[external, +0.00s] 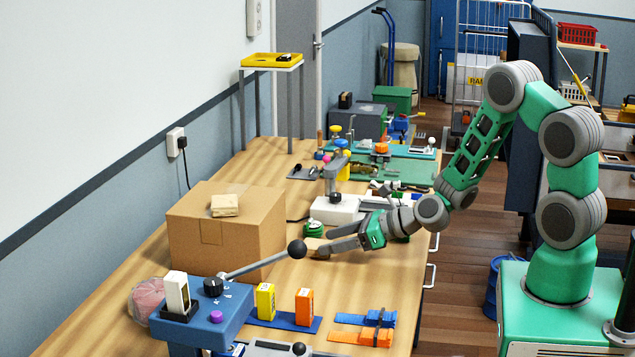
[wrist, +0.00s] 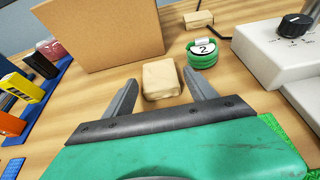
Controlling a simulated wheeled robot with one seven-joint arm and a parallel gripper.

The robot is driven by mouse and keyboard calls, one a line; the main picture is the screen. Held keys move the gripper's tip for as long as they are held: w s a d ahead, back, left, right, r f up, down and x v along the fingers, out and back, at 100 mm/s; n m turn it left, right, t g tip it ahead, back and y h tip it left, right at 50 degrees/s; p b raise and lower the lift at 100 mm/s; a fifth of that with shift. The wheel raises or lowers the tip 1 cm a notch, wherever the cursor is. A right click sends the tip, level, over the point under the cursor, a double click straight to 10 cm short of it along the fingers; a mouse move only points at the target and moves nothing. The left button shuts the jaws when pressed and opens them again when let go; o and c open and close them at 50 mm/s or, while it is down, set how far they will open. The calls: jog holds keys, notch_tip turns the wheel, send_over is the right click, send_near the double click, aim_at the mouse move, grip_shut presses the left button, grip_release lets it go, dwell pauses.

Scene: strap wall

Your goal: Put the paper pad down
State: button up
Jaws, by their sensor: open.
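The paper pad (wrist: 161,80), a small tan block, lies flat on the wooden table between the tips of my gripper's fingers in the wrist view. There is a visible gap to the finger on each side. In the external view the pad (external: 313,243) shows partly, at the tips of my gripper (external: 325,241). My gripper (wrist: 160,92) is open, low over the table, with its two grey fingers spread.
A cardboard box (wrist: 100,32) stands beyond the pad, with a similar tan block (external: 224,206) on top. A green coil marked 2 (wrist: 207,55) sits close by on the right. A grey-white device (wrist: 280,50) stands further right. A blue rack (external: 204,318) with a ball-ended lever (external: 262,264) is nearer.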

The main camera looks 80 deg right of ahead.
aim_at(312, 244)
jog(key=x, duration=0.3)
jog(key=shift+s, duration=0.1)
jog(key=shift+c, duration=0.3)
jog(key=c, duration=1.2)
jog(key=shift+o, duration=0.2)
jog(key=shift+r, duration=0.15)
